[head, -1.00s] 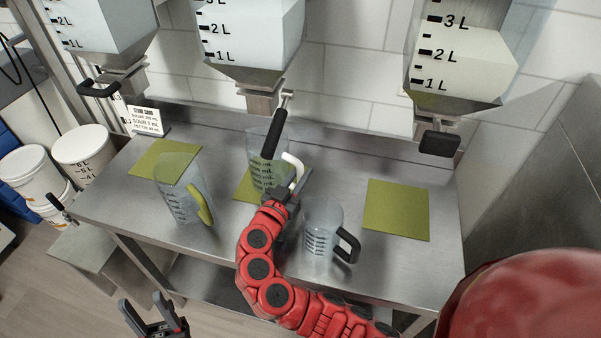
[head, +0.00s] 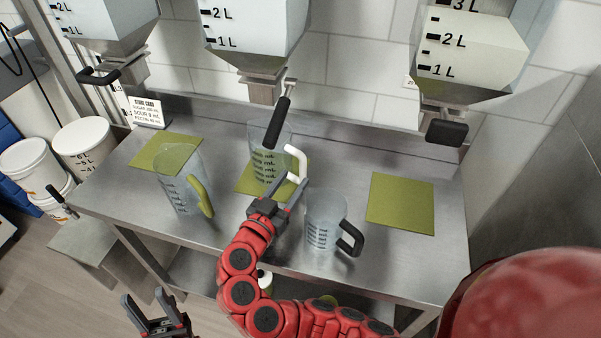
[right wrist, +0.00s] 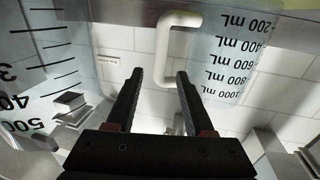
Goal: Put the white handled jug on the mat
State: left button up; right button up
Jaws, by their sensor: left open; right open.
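The white handled jug (head: 266,152) is clear with black mL marks and stands upright on the middle green mat (head: 246,187), below the middle dispenser. Its white handle (head: 300,165) faces right. My right gripper (head: 285,193) is open and empty, just in front of the handle. My left gripper (head: 145,298) is open and empty at the lower left, in front of the table. The dispenser's black lever partly covers the jug.
A green-handled jug (head: 178,180) stands at the left, near the left mat (head: 150,150). A black-handled jug (head: 322,215) stands just right of my right gripper. The right mat (head: 400,203) is bare. Dispensers with levers hang above. White buckets (head: 84,147) stand left.

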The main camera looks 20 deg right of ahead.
jog(key=v, duration=0.5)
jog(key=shift+s+a+b, duration=0.25)
jog(key=shift+b, duration=0.05)
